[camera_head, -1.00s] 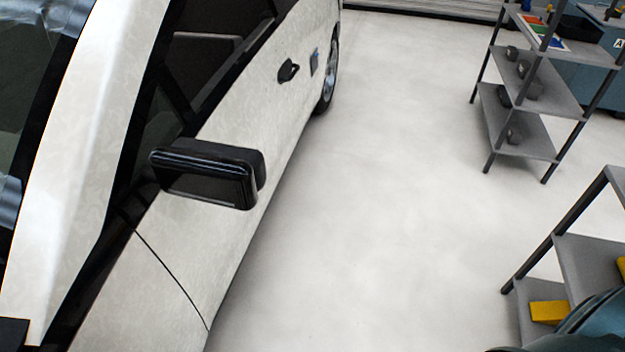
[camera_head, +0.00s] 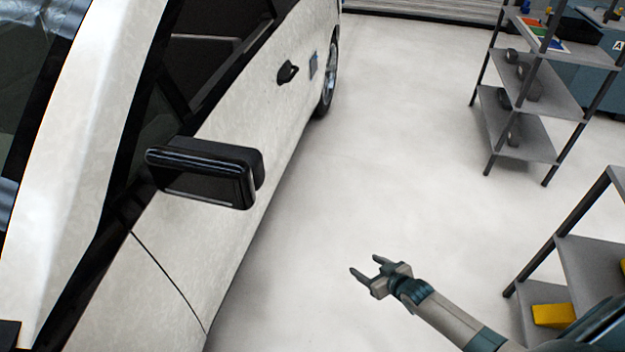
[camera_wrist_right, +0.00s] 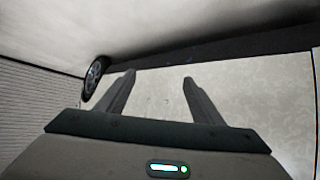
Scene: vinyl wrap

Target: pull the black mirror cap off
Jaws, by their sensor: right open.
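The black mirror cap (camera_head: 205,172) is on the side mirror of the white car (camera_head: 240,125), at the left of the head view. It is glossy and sits on the mirror housing. My right gripper (camera_head: 364,267) is open and empty, to the right of the mirror and lower in the picture, apart from it. In the right wrist view the two fingers (camera_wrist_right: 157,92) are spread with nothing between them, and the car's pale side panel (camera_wrist_right: 230,95) lies beyond them. The mirror does not show in that view. My left gripper is not in view.
A grey shelf rack (camera_head: 535,82) with several dark parts stands at the back right. A second rack (camera_head: 585,262) with a yellow item (camera_head: 553,315) is at the right, close to my right arm. The pale floor (camera_head: 390,150) between car and racks is clear.

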